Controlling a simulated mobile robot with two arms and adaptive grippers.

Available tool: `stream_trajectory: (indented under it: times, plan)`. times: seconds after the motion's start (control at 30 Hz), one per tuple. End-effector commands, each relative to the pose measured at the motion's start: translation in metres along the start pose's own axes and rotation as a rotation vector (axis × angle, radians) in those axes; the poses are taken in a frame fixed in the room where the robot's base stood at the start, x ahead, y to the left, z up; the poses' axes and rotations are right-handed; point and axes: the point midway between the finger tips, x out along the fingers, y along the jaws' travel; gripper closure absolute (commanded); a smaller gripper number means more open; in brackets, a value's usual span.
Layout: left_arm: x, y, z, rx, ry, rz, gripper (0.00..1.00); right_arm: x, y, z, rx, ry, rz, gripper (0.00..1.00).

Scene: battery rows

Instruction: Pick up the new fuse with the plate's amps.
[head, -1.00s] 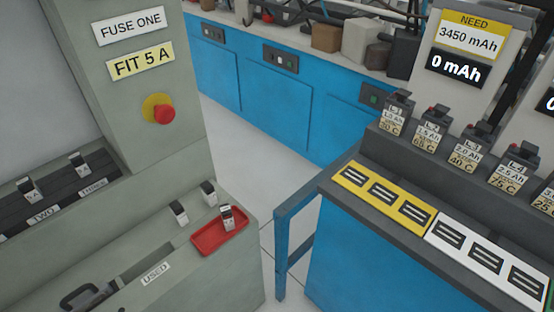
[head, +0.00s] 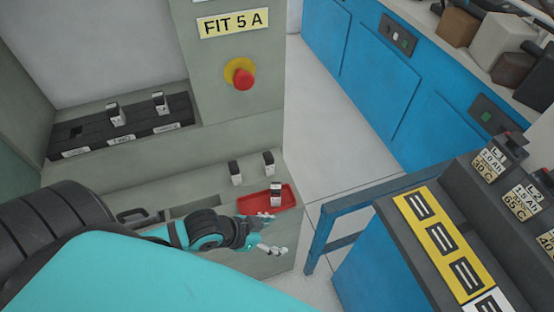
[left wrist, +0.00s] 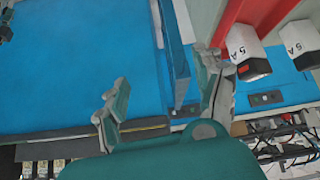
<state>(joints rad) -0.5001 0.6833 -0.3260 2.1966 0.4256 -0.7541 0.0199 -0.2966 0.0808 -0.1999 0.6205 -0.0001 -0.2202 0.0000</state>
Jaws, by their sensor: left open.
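The yellow plate (head: 233,22) reads FIT 5 A. A small white and dark fuse (head: 276,194) stands in the red tray (head: 284,204) on the cabinet ledge. Two similar fuses, a left one (head: 236,174) and a right one (head: 268,164), stand on the ledge behind the tray. Their labels are too small to read in the head view. In the left wrist view, two fuses, one nearer (left wrist: 246,50) and one at the right edge (left wrist: 294,42), are marked 5 A. My left gripper (head: 275,235) is open and empty, just in front of the tray. My right gripper is out of view.
The fuse board (head: 138,133) at the left holds two fuses; its leftmost slot is empty. A red button (head: 243,79) sits below the plate. A blue bench with a yellow slotted strip (head: 444,240) stands at the right, with floor between it and the cabinet.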

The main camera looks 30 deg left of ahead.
Motion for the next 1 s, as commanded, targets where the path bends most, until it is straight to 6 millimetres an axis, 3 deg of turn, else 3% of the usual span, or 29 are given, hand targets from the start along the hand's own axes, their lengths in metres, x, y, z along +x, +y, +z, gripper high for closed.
stream_trajectory:
  times: [0.17, 0.27, 0.37, 0.5, 0.63, 0.77, 1.0]
  plan:
    - [0.000, -0.021, 0.010, 0.024, 0.065, 0.053, 0.30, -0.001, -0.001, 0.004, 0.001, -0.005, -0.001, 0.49]
    - [-0.007, -0.045, 0.017, 0.021, 0.113, 0.071, 0.30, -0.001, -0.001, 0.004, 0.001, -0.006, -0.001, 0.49]
    - [-0.023, -0.090, 0.023, 0.006, 0.173, 0.058, 0.30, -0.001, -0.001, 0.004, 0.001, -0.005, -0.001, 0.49]
    - [-0.059, -0.164, 0.018, -0.011, 0.269, -0.013, 0.30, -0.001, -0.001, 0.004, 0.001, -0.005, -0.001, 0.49]
    - [-0.088, -0.209, 0.007, -0.011, 0.336, -0.074, 0.30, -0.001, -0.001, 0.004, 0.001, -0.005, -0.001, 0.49]
    - [-0.095, -0.226, 0.000, -0.010, 0.370, -0.099, 0.30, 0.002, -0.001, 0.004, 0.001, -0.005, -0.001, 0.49]
    - [-0.053, -0.231, -0.016, -0.010, 0.381, -0.101, 0.30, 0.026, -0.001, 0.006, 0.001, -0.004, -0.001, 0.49]
